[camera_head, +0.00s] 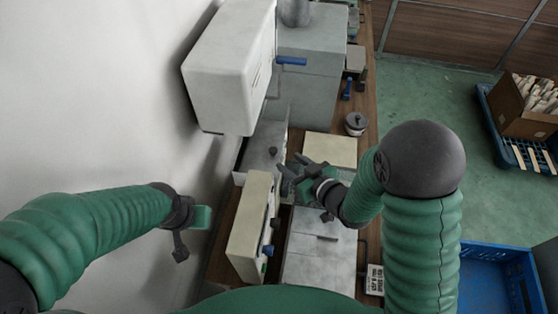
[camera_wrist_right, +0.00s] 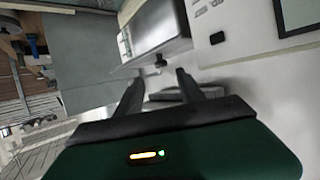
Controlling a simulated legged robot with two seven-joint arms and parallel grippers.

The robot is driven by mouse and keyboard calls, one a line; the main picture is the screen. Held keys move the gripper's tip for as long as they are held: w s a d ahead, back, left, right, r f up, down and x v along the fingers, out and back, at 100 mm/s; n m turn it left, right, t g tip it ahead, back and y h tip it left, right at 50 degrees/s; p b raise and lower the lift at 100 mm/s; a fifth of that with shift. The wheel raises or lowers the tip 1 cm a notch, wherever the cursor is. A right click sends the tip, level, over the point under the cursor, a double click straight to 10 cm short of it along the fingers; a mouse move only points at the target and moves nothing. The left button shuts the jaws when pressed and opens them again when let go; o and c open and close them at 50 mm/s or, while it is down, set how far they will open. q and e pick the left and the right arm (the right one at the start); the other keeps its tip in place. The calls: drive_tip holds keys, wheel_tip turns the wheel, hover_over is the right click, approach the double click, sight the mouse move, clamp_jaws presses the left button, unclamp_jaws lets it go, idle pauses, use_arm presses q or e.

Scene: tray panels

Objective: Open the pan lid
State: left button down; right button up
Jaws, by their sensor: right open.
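A grey metal panel with a dark round knob (camera_head: 273,151), which looks like the pan lid (camera_head: 258,157), stands by the wall in the middle of the head view. In the right wrist view, a grey metal lid-like box (camera_wrist_right: 158,30) with a dark knob (camera_wrist_right: 160,61) lies ahead of the fingers. My right gripper (camera_head: 291,166) is open and empty, close to the knob and apart from it. Its two fingers (camera_wrist_right: 159,78) are spread in the wrist view, with the knob beyond the gap. My left gripper (camera_head: 184,235) hangs at left, away from the counter; its jaw opening is unclear.
A cream box (camera_head: 250,225) with blue knobs stands nearer me. A white cabinet (camera_head: 230,65) is on the wall above. A small lidded pot (camera_head: 355,123) stands at the counter's right edge. A blue crate (camera_head: 495,280) is on the floor at right.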

sight(276, 152)
drive_tip(key=b+x, duration=0.1)
drive_tip(key=x, duration=0.7)
drive_tip(key=shift+s, duration=0.1)
drive_tip(key=shift+d+r, duration=0.1)
drive_tip(key=shift+s, duration=0.1)
drive_tip(key=shift+c, duration=0.2)
clamp_jaws()
idle(0.6)
